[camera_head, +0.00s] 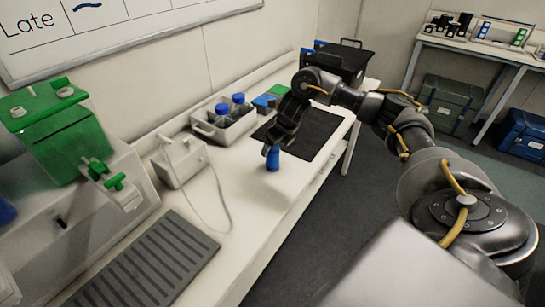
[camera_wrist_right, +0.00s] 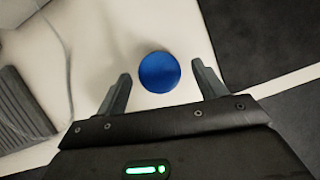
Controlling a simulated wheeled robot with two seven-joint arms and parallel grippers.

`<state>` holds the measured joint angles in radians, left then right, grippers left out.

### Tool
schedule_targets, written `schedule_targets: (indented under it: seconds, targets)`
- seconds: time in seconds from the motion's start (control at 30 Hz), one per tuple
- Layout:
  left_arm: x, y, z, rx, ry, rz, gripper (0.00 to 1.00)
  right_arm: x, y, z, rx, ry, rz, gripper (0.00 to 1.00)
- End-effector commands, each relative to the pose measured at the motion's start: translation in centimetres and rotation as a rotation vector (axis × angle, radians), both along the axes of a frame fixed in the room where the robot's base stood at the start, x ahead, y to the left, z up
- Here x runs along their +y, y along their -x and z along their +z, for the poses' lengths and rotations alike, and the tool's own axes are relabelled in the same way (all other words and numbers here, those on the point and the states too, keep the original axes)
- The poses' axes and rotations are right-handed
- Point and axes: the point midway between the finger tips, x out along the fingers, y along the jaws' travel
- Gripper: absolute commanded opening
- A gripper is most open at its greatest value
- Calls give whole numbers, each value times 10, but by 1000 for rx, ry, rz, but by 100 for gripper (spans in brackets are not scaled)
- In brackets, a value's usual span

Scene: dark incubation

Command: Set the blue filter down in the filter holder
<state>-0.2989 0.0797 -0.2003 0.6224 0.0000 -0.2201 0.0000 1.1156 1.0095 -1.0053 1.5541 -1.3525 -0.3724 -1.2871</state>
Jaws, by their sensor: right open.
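A blue round piece (camera_head: 272,160), which looks like the blue filter, stands upright on the white bench just below my right gripper (camera_head: 273,147). In the right wrist view its round blue top (camera_wrist_right: 159,72) shows between the tips of my right gripper (camera_wrist_right: 161,71), with a gap on both sides. The right gripper is open and holds nothing. A grey divided caddy (camera_head: 208,131) with blue-capped bottles stands behind it; I cannot tell whether this is the filter holder. My left gripper is not in view.
A black mat (camera_head: 318,129) lies just right of the blue piece. A white device with a tube (camera_head: 180,161), a grey ribbed mat (camera_head: 150,265) and a green-topped machine (camera_head: 60,140) stand to the left. The bench's front edge (camera_head: 290,212) is close; bare bench lies left of the piece.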

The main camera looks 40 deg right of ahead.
Motion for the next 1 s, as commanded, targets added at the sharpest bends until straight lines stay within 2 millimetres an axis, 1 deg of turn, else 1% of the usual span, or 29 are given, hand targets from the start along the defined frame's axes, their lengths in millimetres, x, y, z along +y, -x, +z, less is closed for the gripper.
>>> schedule_targets:
  seconds: [0.17,0.33,0.4,0.5,0.77,0.87,1.0]
  targets:
    - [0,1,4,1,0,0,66,0,-3,-5,1,0,0,70]
    - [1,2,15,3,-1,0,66,1,-11,-28,3,0,-1,70]
    - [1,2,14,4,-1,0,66,2,-15,-38,2,-2,1,70]
    - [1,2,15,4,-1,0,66,1,-18,-46,0,-1,1,70]
    - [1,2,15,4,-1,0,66,1,-20,-49,-1,0,1,70]
    - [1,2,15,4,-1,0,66,1,-20,-49,-1,0,1,58]
    - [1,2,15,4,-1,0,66,1,-20,-49,-1,0,1,40]
